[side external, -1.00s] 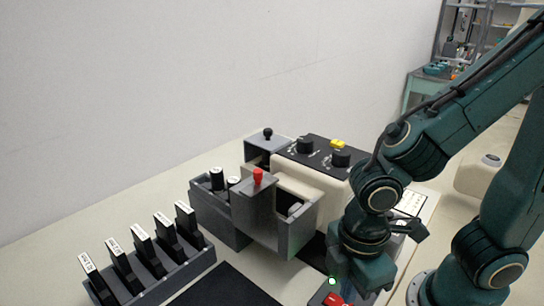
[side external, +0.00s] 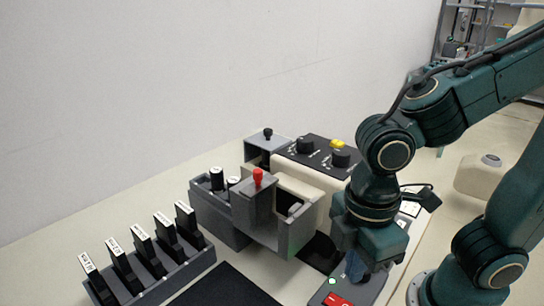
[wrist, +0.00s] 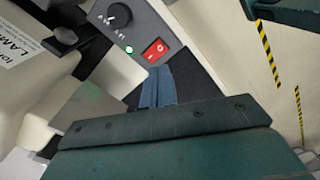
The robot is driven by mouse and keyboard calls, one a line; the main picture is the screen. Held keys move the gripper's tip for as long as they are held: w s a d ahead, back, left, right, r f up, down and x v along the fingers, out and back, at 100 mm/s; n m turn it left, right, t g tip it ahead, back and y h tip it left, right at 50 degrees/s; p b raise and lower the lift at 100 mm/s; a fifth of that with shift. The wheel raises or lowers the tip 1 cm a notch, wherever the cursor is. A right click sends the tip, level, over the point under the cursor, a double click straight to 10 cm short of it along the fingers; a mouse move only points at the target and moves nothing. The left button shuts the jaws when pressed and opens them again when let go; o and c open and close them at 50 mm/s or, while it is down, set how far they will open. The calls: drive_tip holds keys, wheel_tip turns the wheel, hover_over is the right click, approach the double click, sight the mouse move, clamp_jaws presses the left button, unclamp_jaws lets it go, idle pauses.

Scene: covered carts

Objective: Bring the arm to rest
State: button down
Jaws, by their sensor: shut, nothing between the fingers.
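My gripper (side external: 352,282) shows in the side view at the lower right, pointing down just above the grey switch box. Its blue fingers (wrist: 158,88) are together in the wrist view, with nothing between them. The box carries a red rocker switch (wrist: 155,50), a lit green lamp (wrist: 129,49) and a black knob (wrist: 119,15). In the side view the red switch (side external: 338,300) lies at the bottom edge, just below the fingertips. I cannot tell the exact gap between fingers and box.
A cream and grey machine with a black knob panel (side external: 318,152) and a red-knobbed grey cover (side external: 254,205) stands left of my gripper. A rack (side external: 170,284) of labelled black pieces stands at lower left. A black mat (side external: 225,288) lies in front. The space above is clear.

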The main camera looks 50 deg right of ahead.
drive_tip(key=shift+r, duration=0.35)
drive_tip(key=shift+d, duration=0.1)
drive_tip(key=w+d+r+m+t, duration=0.1)
drive_tip(key=d+r+m+t, duration=0.1)
drive_tip(key=d+r+m, duration=0.2)
drive_tip(key=d+r+m+t, duration=0.3)
drive_tip(key=d+r+m, duration=0.1)
drive_tip(key=d+m, duration=0.4)
drive_tip(key=shift+w+d+t, duration=0.3)
drive_tip(key=shift+w+d, duration=0.05)
drive_tip(key=shift+d, duration=0.9)
